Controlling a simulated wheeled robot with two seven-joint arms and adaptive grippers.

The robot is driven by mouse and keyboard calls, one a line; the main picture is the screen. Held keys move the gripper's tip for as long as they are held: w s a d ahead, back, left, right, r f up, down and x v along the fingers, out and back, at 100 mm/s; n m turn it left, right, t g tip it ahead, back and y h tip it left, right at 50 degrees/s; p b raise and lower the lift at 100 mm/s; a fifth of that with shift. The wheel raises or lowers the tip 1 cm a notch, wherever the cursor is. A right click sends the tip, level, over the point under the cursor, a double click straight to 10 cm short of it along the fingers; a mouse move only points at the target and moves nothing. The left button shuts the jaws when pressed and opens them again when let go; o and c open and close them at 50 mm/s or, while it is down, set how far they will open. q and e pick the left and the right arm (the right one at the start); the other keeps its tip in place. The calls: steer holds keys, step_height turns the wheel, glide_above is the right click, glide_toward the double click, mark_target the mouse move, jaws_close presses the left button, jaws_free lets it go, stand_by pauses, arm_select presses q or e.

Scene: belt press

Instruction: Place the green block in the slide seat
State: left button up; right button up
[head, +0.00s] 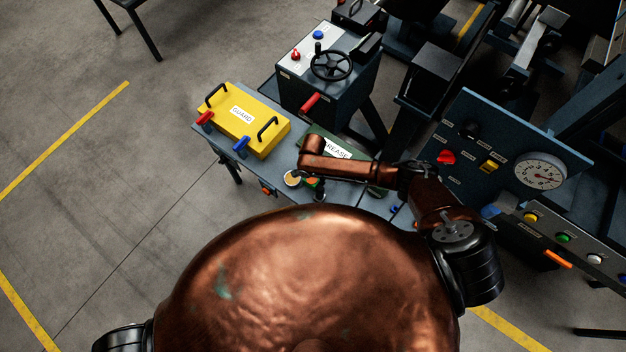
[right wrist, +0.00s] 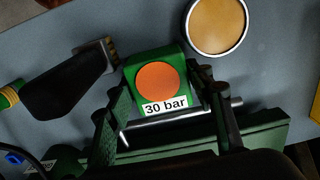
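The green block (right wrist: 138,72), with an orange disc on top and a "30 bar" label, stands on the grey-blue table in the right wrist view. In the head view a small part of it (head: 313,182) shows beneath my right arm. My right gripper (right wrist: 163,92) has its fingers on both sides of the block. The fingers look apart, wider than the block; contact is hard to judge. My left gripper is not in view. I cannot make out the slide seat with certainty.
A round tan-topped tin (right wrist: 217,25) stands close beside the block. A black-handled tool (right wrist: 70,85) lies left of it. The green grease box (right wrist: 258,135) is under the gripper. The yellow guard (head: 242,122) and handwheel unit (head: 325,80) stand behind; a gauge panel (head: 500,160) is right.

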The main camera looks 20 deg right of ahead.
jaws_close()
stand_by(0.4)
steer(key=shift+r, duration=0.1)
